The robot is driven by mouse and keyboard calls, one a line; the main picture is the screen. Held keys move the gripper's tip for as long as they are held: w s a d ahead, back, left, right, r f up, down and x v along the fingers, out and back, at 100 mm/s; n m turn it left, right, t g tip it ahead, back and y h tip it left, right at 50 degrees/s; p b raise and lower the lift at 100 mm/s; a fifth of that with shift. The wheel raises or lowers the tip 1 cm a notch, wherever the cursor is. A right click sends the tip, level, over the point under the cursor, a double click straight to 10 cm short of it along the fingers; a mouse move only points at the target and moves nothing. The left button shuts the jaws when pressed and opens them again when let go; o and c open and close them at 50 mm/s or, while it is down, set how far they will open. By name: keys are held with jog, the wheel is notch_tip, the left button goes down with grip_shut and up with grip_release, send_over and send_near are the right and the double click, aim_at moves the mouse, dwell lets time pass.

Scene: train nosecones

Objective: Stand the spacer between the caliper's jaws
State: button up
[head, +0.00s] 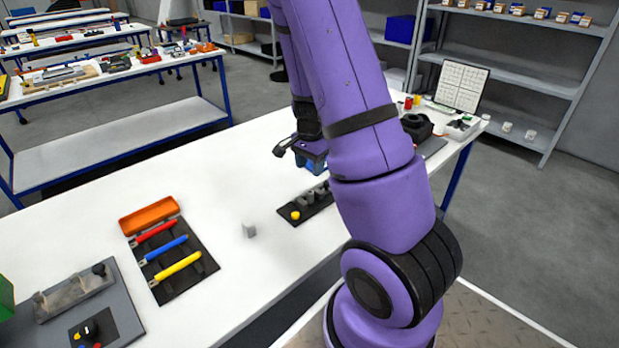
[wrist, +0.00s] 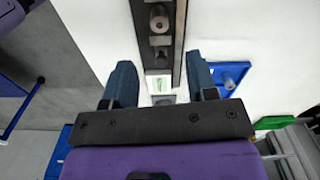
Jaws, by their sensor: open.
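A small grey upright block (head: 249,230), which looks like the spacer, stands alone on the white table in the head view. A grey fixture with upright parts and a black knob (head: 72,296) lies at the lower left; I cannot tell surely whether it is the caliper. My gripper is open in the wrist view (wrist: 160,90), its two blue fingers apart above the table, with nothing seen held between them.
A black strip holder (head: 316,208) with grey parts and a yellow knob lies beside my arm; it also runs between my fingers in the wrist view (wrist: 178,45). A black mat (head: 172,262) holds red, blue and yellow tools, with an orange tray (head: 149,215) behind.

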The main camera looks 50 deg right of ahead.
jog(key=s+a+r+n+t+y, duration=0.1)
jog(key=a+r+n, duration=0.3)
jog(key=a+r, duration=0.4)
jog(key=s+a+r+n+t+y, duration=0.15)
jog(key=a+r+n, duration=0.3)
jog(key=r, duration=0.65)
jog(key=s+a+r+n+t+h, duration=0.1)
jog(key=s+a+r+n, duration=0.3)
jog(key=s, duration=0.4)
jog(key=s+a+r+n+t+h, duration=0.1)
jog(key=s+a+r+n, duration=0.3)
jog(key=s+a+r, duration=0.2)
jog(key=shift+s+r+n+t, duration=0.35)
jog(key=shift+s+r, duration=0.4)
jog(key=shift+s, duration=0.2)
